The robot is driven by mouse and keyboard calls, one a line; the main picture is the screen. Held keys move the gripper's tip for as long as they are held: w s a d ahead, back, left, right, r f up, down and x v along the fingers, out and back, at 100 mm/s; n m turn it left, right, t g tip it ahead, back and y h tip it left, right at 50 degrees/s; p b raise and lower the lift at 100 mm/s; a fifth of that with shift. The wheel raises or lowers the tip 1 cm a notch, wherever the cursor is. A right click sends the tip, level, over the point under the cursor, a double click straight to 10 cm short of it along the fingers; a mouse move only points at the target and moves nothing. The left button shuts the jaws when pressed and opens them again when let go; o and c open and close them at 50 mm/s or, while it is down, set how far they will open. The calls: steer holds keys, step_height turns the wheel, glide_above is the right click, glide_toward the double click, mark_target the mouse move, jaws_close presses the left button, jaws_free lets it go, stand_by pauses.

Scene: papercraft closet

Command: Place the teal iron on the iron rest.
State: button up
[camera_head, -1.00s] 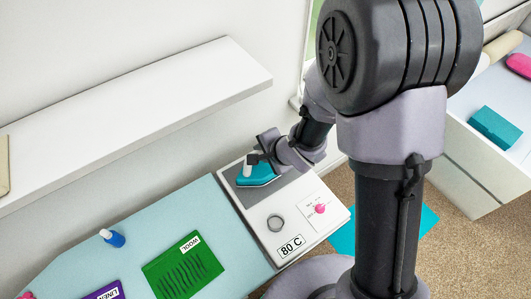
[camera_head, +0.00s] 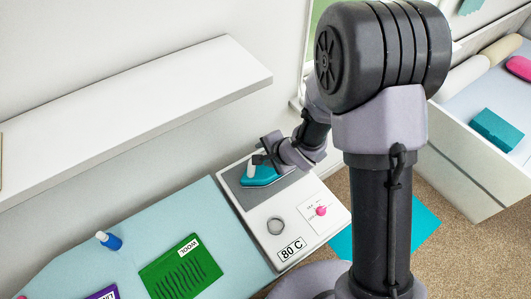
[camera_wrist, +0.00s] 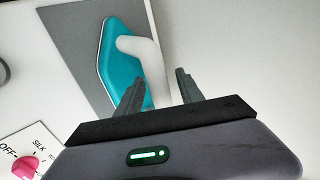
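The teal iron (camera_head: 262,178), with a white handle, lies on the dark grey pad of the iron rest (camera_head: 290,184). In the wrist view the iron (camera_wrist: 120,62) rests flat on the grey pad (camera_wrist: 75,40).
The white control panel holds a grey ring (camera_head: 275,226), a pink knob (camera_head: 321,211) and an 80 C label. A green wool cloth (camera_head: 180,270) and a blue bottle (camera_head: 109,240) are on the pale board. A white shelf (camera_head: 140,105) hangs behind.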

steer(key=shift+d+r, duration=0.1)
steer(key=shift+r, duration=0.25)
steer(key=s+d+r+n+t+h+p, duration=0.1)
steer(key=s+d+r+h+p, duration=0.15)
steer(key=d+r, duration=0.55)
steer(key=s+d+r+n+h+p, duration=0.1)
steer(key=s+d+r+h+p, duration=0.2)
steer(key=r, duration=0.9)
steer(key=s+r+n+y, duration=0.1)
steer(key=s+r+n, duration=0.1)
steer(key=s+r, duration=0.3)
steer(key=s+a+r+n+g+y, duration=0.1)
steer(key=s+r, duration=0.4)
steer(key=s, duration=0.7)
steer(key=shift+s+r+n+g+y, duration=0.25)
steer(key=shift+s+n+g+y, duration=0.1)
steer(key=shift+n+y, duration=0.45)
steer(key=shift+b, duration=0.3)
